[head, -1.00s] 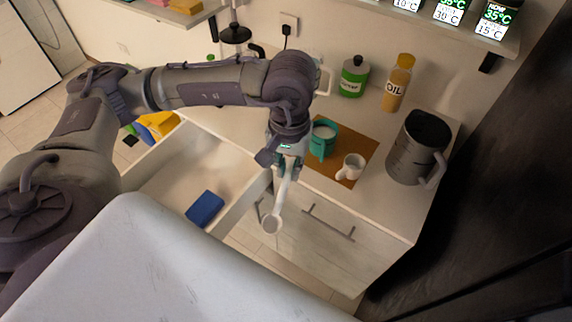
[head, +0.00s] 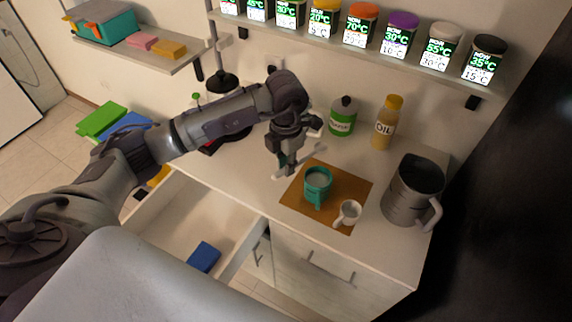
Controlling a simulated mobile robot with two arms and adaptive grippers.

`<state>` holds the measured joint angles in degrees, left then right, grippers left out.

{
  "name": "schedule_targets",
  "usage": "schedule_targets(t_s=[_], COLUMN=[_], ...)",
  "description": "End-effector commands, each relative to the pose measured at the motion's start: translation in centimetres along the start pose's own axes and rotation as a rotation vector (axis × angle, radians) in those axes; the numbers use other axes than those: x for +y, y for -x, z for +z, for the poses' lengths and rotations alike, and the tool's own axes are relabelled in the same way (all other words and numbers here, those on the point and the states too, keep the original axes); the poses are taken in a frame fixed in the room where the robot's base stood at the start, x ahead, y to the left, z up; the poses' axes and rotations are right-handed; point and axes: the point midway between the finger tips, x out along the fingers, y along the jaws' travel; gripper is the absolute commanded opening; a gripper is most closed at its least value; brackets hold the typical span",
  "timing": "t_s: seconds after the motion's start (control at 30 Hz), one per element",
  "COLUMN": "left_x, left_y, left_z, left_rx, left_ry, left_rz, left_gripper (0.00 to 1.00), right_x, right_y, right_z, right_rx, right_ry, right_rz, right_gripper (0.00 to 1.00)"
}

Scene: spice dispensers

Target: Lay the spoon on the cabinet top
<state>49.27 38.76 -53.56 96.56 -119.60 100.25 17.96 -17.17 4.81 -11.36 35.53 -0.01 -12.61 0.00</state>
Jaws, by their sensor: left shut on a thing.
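The pale spoon (head: 308,156) is in the jaws of my left gripper (head: 287,156). It lies slantwise in the picture, over the cabinet top (head: 237,178), just behind and left of the brown mat. I cannot tell whether the spoon touches the surface. The gripper hides part of it. My right gripper is not in view.
A teal mug (head: 317,187) and a small white cup (head: 348,213) stand on the brown mat (head: 298,203). A green-labelled bottle (head: 342,118), an oil bottle (head: 386,124) and a grey pitcher (head: 413,190) stand behind and right. An open drawer (head: 163,218) holds a blue block (head: 204,257).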

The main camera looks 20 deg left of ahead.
Motion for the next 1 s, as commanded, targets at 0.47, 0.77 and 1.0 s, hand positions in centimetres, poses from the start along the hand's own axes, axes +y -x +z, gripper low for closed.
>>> schedule_targets(t_s=[0.47, 0.77, 1.0], left_x=[3.9, 5.9, 6.5], left_y=[-3.6, -6.2, -7.1], left_z=[0.1, -1.1, -1.5], left_rx=[-0.002, -0.009, -0.013], left_ry=[1.165, 1.764, 1.955], left_rz=[-0.001, 0.0, -0.001], left_gripper=[0.0, 0.0, 0.0], right_x=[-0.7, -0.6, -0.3], right_y=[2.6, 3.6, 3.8], right_z=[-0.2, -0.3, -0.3], right_rx=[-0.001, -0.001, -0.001], right_ry=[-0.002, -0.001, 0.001], right_rz=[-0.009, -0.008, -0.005], right_gripper=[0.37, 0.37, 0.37])
